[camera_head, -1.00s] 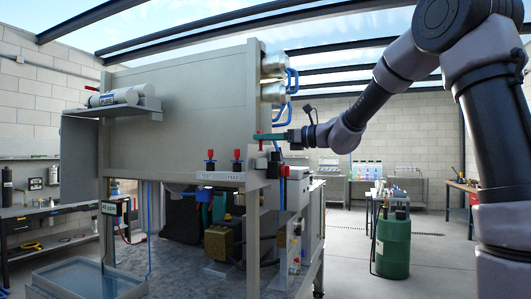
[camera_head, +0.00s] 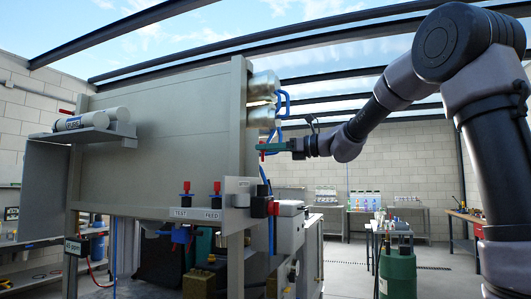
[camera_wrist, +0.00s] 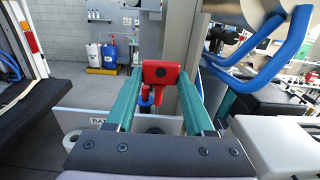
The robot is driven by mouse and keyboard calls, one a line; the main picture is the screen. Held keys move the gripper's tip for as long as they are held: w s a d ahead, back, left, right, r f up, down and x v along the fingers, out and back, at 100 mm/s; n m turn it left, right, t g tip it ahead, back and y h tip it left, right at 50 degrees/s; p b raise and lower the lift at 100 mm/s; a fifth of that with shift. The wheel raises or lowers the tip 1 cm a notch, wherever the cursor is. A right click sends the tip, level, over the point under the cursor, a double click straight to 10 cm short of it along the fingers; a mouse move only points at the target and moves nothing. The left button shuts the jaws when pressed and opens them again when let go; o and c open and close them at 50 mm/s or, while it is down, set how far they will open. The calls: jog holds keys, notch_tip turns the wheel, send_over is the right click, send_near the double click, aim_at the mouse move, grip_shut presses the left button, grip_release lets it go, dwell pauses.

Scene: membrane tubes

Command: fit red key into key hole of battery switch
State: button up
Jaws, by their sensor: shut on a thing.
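My gripper (camera_head: 264,146), with green fingers, is shut on the red key (camera_wrist: 160,73). In the wrist view the key is between the fingertips, its wide head up and its stem pointing down. In the head view the red key (camera_head: 262,154) shows just below the fingertips, in the air above a black box with a red part (camera_head: 262,207) on the bench frame's corner. This box may be the battery switch; I cannot tell for sure. A white plate lettered "BAT" (camera_wrist: 98,120) shows below the fingers in the wrist view, partly covered by the gripper. No key hole is clearly visible.
A large grey panel (camera_head: 165,130) stands left of my gripper. Two red-knobbed valves (camera_head: 187,196) labelled TEST and FEED stand at the panel's foot. A green barrel (camera_head: 397,272) stands on the floor at right.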

aim_at(256, 180)
jog(key=shift+w, duration=0.1)
jog(key=shift+f, duration=0.1)
jog(key=shift+f, duration=2.8)
jog(key=shift+f, duration=2.05)
jog(key=o, duration=1.4)
jog(key=shift+c, duration=0.2)
jog(key=v, duration=1)
jog(key=shift+d, duration=0.4)
